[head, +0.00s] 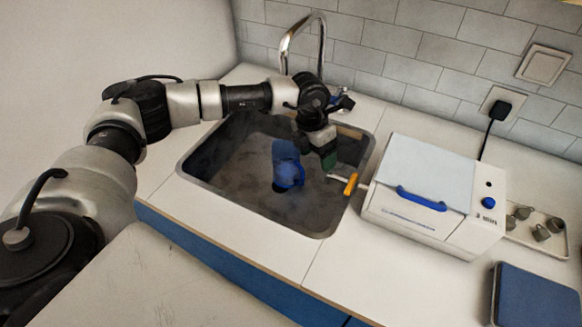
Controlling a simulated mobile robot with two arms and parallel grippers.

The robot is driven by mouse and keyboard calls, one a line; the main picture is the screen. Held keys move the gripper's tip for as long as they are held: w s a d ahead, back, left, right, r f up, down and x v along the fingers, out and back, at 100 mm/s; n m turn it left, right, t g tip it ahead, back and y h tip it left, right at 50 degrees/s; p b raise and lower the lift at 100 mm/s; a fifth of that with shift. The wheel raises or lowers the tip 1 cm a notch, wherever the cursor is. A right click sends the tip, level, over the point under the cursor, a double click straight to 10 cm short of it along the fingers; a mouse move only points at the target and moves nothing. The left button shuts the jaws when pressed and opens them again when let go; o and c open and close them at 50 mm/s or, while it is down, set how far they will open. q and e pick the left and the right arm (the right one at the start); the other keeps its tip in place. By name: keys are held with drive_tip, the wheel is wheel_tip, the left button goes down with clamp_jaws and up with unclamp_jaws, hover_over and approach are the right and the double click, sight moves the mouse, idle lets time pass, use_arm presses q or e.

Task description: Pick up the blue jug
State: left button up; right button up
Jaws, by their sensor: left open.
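The blue jug (286,160) is in the sink (230,181), near its middle. It is small in the view, and I cannot tell for certain how it is turned. My left arm reaches in from the left across the back of the sink. My left gripper (329,163) is over the right part of the sink, just right of the jug and apart from it in the picture. It is open, and nothing shows between its fingers. My right gripper is not in view.
A chrome tap (302,40) rises behind the sink. An orange-tipped handle (351,184) is at the sink's right edge. A white box with a blue handle (430,190) stands right of the sink. A tray of small grey pieces (540,229) and a blue pad (537,297) lie further right.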

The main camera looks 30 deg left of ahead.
sight(299, 167)
use_arm(q)
drive_tip(key=a, duration=0.1)
drive_tip(key=a+y, duration=0.1)
drive_tip(key=a, duration=0.1)
drive_tip(key=shift+s+a+y, duration=0.25)
drive_tip(key=shift+a+y, duration=0.15)
drive_tip(key=shift+s+a+f, duration=0.2)
drive_tip(key=shift+a+f, duration=0.05)
drive_tip(key=shift+a, duration=0.05)
drive_tip(key=shift+f, duration=0.35)
wheel_tip(299, 167, down, 6)
drive_tip(key=shift+r, duration=0.25)
drive_tip(key=shift+w+f+p, duration=0.1)
drive_tip(key=shift+f+p, duration=0.2)
drive_tip(key=shift+f, duration=0.15)
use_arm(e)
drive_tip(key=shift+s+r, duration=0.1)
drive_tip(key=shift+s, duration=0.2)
use_arm(q)
drive_tip(key=c, duration=1.2)
drive_tip(key=shift+c, duration=0.2)
drive_tip(key=shift+r, duration=0.15)
